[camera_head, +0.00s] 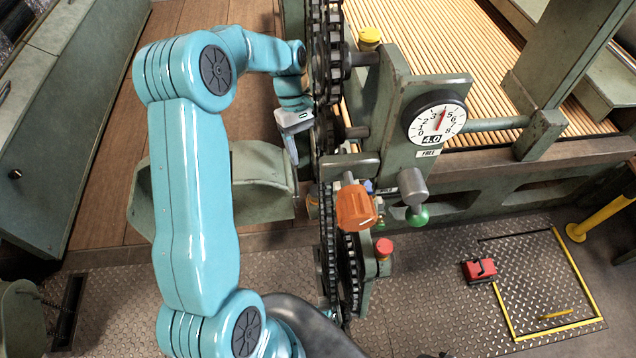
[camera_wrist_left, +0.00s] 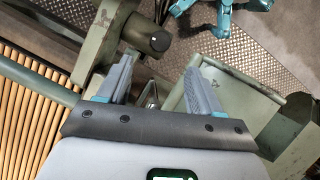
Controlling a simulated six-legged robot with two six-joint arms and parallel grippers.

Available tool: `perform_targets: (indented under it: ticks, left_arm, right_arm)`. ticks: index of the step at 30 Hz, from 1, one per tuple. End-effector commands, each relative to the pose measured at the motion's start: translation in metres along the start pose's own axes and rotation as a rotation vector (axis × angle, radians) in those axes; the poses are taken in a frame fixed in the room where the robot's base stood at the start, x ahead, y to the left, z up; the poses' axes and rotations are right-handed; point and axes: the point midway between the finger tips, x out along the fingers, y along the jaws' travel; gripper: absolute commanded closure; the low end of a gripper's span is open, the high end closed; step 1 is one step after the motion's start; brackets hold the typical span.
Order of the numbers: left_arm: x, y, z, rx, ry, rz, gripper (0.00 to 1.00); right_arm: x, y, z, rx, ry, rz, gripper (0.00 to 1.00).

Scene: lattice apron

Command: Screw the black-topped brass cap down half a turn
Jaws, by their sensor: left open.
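I cannot make out the black-topped brass cap in either view. A small tan, brass-like piece (camera_head: 312,206) shows low beside the chain in the head view, partly hidden, and I cannot tell what tops it. My left gripper (camera_head: 293,150) points downward just left of the chain, above the green bracket. In the left wrist view my left gripper (camera_wrist_left: 160,63) has its two fingers spread apart, with nothing held between them. My right gripper is not in view.
Chains and sprockets (camera_head: 327,60) run close beside my left gripper. The green post carries a dial gauge (camera_head: 436,117). An orange handle (camera_head: 356,207), a green knob (camera_head: 417,216), a red button (camera_head: 384,247) and a yellow-topped cap (camera_head: 369,38) stand around it. A green bracket (camera_head: 215,190) lies left.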

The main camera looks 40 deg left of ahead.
Motion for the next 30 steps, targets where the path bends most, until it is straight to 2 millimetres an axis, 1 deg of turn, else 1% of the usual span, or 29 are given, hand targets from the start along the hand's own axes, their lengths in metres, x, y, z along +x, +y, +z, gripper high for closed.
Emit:
perform_targets:
  ticks: [1, 6, 9, 12, 15, 18, 27, 29, 30]
  left_arm:
    - [0.014, -0.002, 0.0, -0.001, -0.004, -0.004, 0.35]
    - [0.055, -0.002, 0.0, -0.001, -0.004, -0.003, 0.35]
    - [0.076, -0.001, -0.001, 0.0, -0.003, -0.003, 0.35]
    - [0.092, 0.001, -0.001, 0.0, -0.003, -0.003, 0.35]
    - [0.104, 0.002, -0.001, 0.0, -0.001, -0.002, 0.35]
    - [0.11, 0.003, -0.002, 0.0, -0.001, -0.001, 0.35]
    - [0.112, 0.004, -0.002, 0.0, 0.0, 0.0, 0.35]
    - [0.112, 0.004, -0.002, 0.0, 0.0, 0.0, 0.54]
    - [0.112, 0.004, -0.002, 0.0, 0.0, 0.0, 0.67]
  right_arm:
    - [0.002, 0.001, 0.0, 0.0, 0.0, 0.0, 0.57]
    - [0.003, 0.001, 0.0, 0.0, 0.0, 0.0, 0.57]
    - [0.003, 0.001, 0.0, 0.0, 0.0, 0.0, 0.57]
    - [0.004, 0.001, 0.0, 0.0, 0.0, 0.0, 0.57]
    - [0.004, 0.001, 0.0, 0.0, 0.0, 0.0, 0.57]
    - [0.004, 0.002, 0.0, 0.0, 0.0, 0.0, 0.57]
    - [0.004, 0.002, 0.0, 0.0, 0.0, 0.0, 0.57]
    - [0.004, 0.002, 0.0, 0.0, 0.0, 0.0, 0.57]
    - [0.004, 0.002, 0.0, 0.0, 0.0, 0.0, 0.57]
